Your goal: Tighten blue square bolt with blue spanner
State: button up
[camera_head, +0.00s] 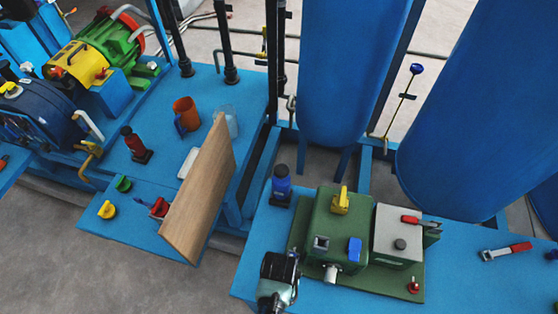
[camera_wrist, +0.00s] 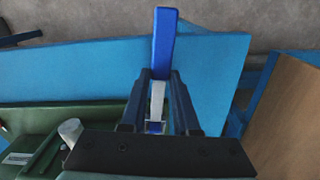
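My gripper (camera_head: 278,275) is at the front left of the right-hand blue table, left of the green machine (camera_head: 330,220). In the wrist view my gripper (camera_wrist: 160,78) has its fingers on both sides of the blue spanner (camera_wrist: 164,42). The spanner's blue handle points away past the fingertips, and its silver part lies between the fingers. I cannot make out the spanner in the head view. A small blue block (camera_head: 354,249), perhaps the blue square bolt, shows on the green machine's front, right of the gripper and apart from it.
A silver stub (camera_head: 331,273) sticks out of the machine's front. A blue bottle (camera_head: 281,182) stands behind the gripper. A red-handled tool (camera_head: 507,251) lies on the right. A wooden board (camera_head: 198,190) stands tilted on the left table. The table's right front is mostly clear.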

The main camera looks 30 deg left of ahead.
jog(key=o, duration=0.5)
jog(key=shift+r, duration=0.1)
notch_tip(320, 180, up, 13)
jog(key=shift+f+p, duration=0.1)
jog(key=shift+p, duration=0.45)
jog(key=shift+o, duration=0.2)
notch_tip(320, 180, down, 3)
jog(key=b, duration=0.4)
jog(key=shift+s+b, duration=0.15)
jog(key=shift+b, duration=0.25)
notch_tip(320, 180, down, 6)
jog(key=shift+f, duration=0.1)
jog(key=shift+w+f+b, duration=0.15)
jog(key=shift+f+b, duration=0.05)
jog(key=shift+f, duration=1.2)
jog(key=shift+w+f+b, duration=0.15)
jog(key=shift+f+b, duration=0.05)
jog(key=shift+f, duration=1.2)
